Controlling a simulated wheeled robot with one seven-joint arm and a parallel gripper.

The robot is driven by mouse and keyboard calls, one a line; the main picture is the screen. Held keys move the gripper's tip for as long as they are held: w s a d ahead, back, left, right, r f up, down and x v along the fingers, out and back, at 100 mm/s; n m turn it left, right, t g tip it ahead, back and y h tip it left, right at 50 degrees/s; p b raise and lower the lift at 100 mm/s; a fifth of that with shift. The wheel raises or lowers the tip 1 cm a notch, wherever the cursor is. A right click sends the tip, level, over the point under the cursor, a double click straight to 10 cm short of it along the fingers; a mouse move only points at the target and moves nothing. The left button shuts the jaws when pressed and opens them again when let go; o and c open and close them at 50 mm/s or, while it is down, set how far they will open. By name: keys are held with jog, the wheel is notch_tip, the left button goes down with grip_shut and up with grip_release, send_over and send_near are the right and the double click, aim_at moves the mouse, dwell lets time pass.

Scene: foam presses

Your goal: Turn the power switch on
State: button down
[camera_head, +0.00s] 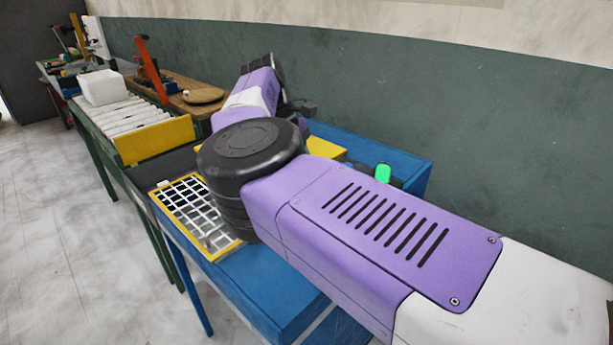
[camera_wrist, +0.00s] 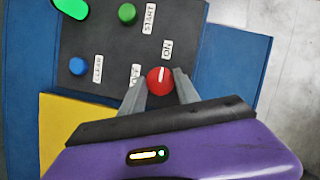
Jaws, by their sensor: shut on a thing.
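The power switch is a red round knob (camera_wrist: 160,80) with a white pointer line, on a dark control panel (camera_wrist: 105,45) in the wrist view. An ON label (camera_wrist: 167,49) is just above it and an OFF label (camera_wrist: 134,75) is to its left. The white line looks nearly upright in the picture, towards ON. My gripper (camera_wrist: 159,88) has one finger on each side of the knob and is shut on it. In the head view my purple arm hides the knob and gripper.
The panel also carries a green START button (camera_wrist: 127,13), a blue button (camera_wrist: 77,66) with a label beside it, and a bright green lamp (camera_wrist: 72,7), also visible in the head view (camera_head: 383,172). A yellow-framed grid (camera_head: 190,205) and a roller conveyor (camera_head: 115,118) lie left of my arm.

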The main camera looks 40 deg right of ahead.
dwell(0.4)
jog(key=c, duration=0.9)
grip_release()
jog(key=shift+r, duration=0.1)
jog(key=v, duration=0.7)
jog(key=shift+w+r, duration=0.15)
jog(key=shift+r, duration=0.15)
